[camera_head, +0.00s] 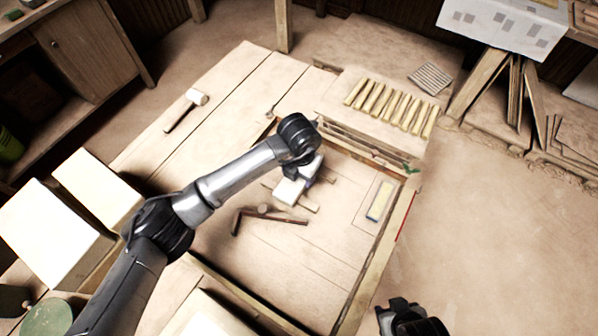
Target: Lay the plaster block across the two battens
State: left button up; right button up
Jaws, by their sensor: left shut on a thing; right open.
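The white plaster block (289,191) is in the middle of the framed tray area in the head view. My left gripper (304,175) is shut on it from above, and the hand hides part of it. Two pale wooden battens show only in part: one end (308,205) sticks out below and right of the block, another (327,179) to its upper right. The block lies over or just above them; I cannot tell whether it touches. My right gripper (408,318) is open and empty at the bottom edge, away from the block.
A blue and yellow sponge-like piece (380,200) lies to the right. Several yellow strips (392,106) are at the back. A mallet (187,108) lies at the left. The tray's lower middle is clear.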

pick_arm(q)
jog(key=shift+w+r, duration=0.1)
jog(key=shift+f, duration=0.35)
jog(key=o, duration=1.2)
jog(key=shift+r, duration=0.5)
notch_tip(320, 180, up, 12)
jog(key=shift+f+p, duration=0.2)
jog(key=shift+p, duration=0.6)
